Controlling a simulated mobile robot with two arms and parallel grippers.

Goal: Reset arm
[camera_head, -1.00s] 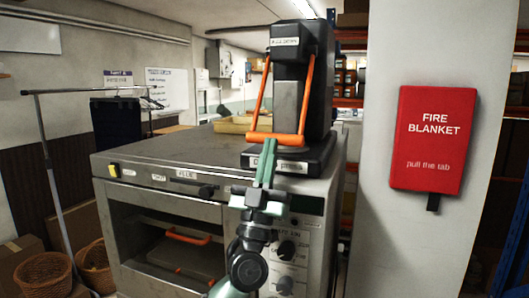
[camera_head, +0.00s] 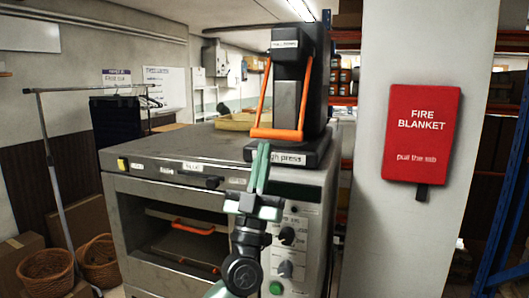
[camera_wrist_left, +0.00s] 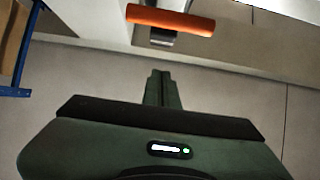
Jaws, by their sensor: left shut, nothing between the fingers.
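My left gripper (camera_head: 260,168) is in the middle of the head view, in front of the grey oven-like machine (camera_head: 150,192). Its green fingers point up and are shut with nothing between them. The fingertips overlap the base of the black press (camera_head: 287,80) in the picture; I cannot tell the gap. The press stands on the machine and has an orange handle (camera_head: 277,134). In the left wrist view, the shut fingers (camera_wrist_left: 163,88) point toward an orange bar (camera_wrist_left: 170,20), with space between them. My right gripper is not in view.
A red fire blanket pack (camera_head: 421,135) hangs on the white pillar (camera_head: 385,230) at right. The machine's front is open, with an orange-handled tray (camera_head: 195,245) inside. Wicker baskets (camera_head: 46,275) and a clothes rail (camera_head: 60,175) stand at left.

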